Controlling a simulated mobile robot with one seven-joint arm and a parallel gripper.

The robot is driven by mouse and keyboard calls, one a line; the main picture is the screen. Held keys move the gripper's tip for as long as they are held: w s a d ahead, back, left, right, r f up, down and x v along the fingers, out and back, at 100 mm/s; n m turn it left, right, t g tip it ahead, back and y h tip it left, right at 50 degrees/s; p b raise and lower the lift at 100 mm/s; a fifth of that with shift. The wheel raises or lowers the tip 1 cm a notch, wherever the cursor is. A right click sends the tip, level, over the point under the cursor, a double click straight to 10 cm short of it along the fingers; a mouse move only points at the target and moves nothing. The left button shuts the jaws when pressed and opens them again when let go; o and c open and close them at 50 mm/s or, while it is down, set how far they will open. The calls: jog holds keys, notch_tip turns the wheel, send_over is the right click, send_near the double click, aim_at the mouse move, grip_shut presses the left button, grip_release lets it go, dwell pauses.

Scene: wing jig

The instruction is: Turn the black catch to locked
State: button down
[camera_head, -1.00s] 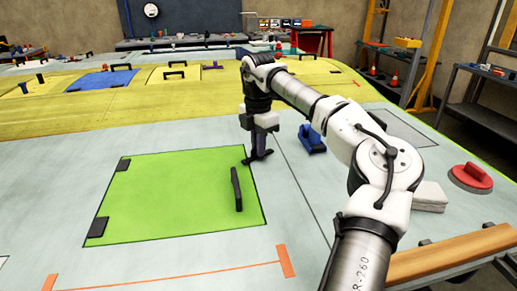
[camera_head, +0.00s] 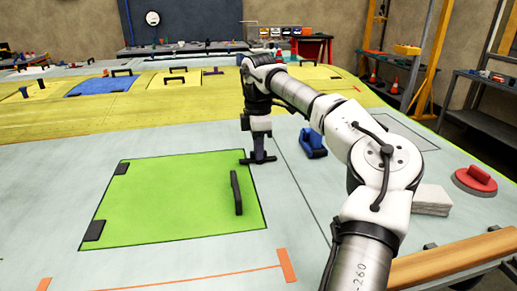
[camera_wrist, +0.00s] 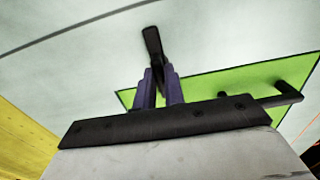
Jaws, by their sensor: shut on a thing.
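The black catch (camera_head: 269,158) is a short dark bar on the pale wing skin at the right edge of the green panel (camera_head: 165,200). In the head view it lies nearly crosswise, its left end close to or over the panel's edge. My gripper (camera_head: 258,151) points down and is shut on the catch's middle. In the wrist view the purple fingers (camera_wrist: 160,88) stand on either side of the black catch (camera_wrist: 151,42), whose far end sticks out beyond them. The catch's near end is partly hidden by the fingers.
A black handle (camera_head: 236,192) stands on the green panel, with black hinges (camera_head: 93,231) at its left. A blue tool (camera_head: 313,143) lies just right of my gripper. A white block (camera_head: 432,200) and a red suction-cup-like disc (camera_head: 474,182) lie further right.

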jog(key=shift+r, duration=0.1)
jog(key=c, duration=1.5)
grip_release()
notch_tip(320, 180, up, 14)
jog(key=shift+f, duration=0.1)
